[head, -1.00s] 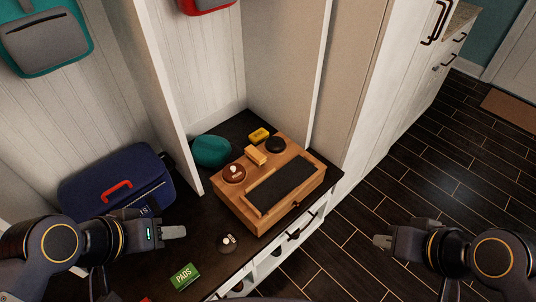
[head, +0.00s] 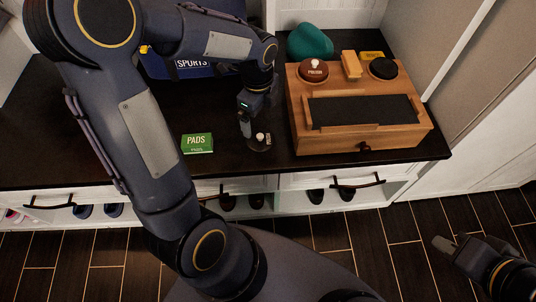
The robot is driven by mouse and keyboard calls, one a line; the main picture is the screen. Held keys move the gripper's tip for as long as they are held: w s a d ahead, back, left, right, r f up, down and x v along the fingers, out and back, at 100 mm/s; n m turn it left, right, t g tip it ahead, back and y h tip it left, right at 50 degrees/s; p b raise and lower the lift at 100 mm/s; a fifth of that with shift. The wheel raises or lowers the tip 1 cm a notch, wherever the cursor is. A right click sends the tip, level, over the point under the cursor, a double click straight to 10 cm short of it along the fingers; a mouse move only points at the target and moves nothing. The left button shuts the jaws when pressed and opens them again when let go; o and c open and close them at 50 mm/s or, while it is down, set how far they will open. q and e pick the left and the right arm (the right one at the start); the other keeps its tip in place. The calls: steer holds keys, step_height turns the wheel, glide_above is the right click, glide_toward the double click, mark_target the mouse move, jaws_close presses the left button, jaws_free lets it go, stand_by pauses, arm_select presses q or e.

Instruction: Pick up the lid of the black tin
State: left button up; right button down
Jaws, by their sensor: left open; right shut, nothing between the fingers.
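A small dark round lid (head: 262,145) with a pale knob and a small label lies on the black bench top, left of the wooden box. A black round tin (head: 383,68) sits on the box's back right; its inside is not clear. My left gripper (head: 246,126) points down at the lid's left back edge, open; its fingers overlap in the view, and I cannot tell whether they touch the lid. My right gripper (head: 445,246) is shut and empty, low over the floor at the right.
The wooden box (head: 300,130) carries a brown polish tin (head: 313,71) with a knob and a wooden brush (head: 351,65). A green pads box (head: 197,143) lies left of the lid.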

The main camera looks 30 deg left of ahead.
mark_target(260, 135)
arm_select(q)
steer(key=shift+w+d+f+m, duration=0.1)
steer(key=shift+w+f+m, duration=0.15)
steer(key=shift+f, duration=0.55)
steer(key=shift+f+b, duration=0.3)
steer(key=shift+f, duration=0.1)
steer(key=shift+s+f+b, duration=0.15)
steer(key=shift+f+b, duration=0.15)
steer(key=shift+f, duration=0.5)
steer(key=f+b, duration=0.1)
steer(key=f, duration=0.2)
steer(key=f+b, duration=0.1)
steer(key=f, duration=0.1)
steer(key=shift+s+b, duration=0.3)
steer(key=shift+b, duration=0.05)
steer(key=shift+r, duration=0.1)
steer(key=c, duration=1)
steer(key=shift+c, duration=0.2)
